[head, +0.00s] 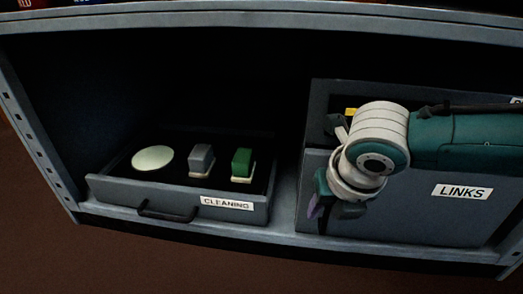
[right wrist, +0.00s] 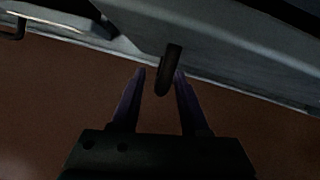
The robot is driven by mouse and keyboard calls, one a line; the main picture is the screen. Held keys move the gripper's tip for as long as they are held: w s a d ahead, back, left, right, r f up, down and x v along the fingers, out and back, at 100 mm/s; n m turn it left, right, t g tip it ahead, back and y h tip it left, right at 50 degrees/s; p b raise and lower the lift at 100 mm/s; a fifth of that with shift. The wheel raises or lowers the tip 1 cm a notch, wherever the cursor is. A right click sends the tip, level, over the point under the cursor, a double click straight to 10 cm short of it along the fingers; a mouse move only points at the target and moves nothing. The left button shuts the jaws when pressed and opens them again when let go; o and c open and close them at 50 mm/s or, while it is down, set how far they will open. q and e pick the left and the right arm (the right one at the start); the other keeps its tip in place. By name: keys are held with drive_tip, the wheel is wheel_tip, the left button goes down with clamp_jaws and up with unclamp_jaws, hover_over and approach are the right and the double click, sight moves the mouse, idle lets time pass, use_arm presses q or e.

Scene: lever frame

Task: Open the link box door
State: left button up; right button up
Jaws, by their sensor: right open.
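The link box has a grey-blue front door (head: 420,205) with a white LINKS label (head: 461,192), at the right of the shelf in the head view. The door looks shut. My right gripper (head: 316,208) is at the left part of the door, pointing down and left, with the arm covering part of the panel. In the right wrist view, the dark door handle (right wrist: 170,65) reaches down between the tips of my open purple fingers (right wrist: 160,74). I cannot tell whether either finger touches it. My left gripper is not in view.
A CLEANING drawer (head: 104,188) at the left holds a pale disc (head: 152,158), a grey block (head: 201,158) and a green block (head: 242,163). The grey shelf (head: 285,215) runs underneath. A small yellow item (head: 351,111) shows behind the door's top edge. Brown floor lies in front.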

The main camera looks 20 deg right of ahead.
clamp_jaws()
idle(1.3)
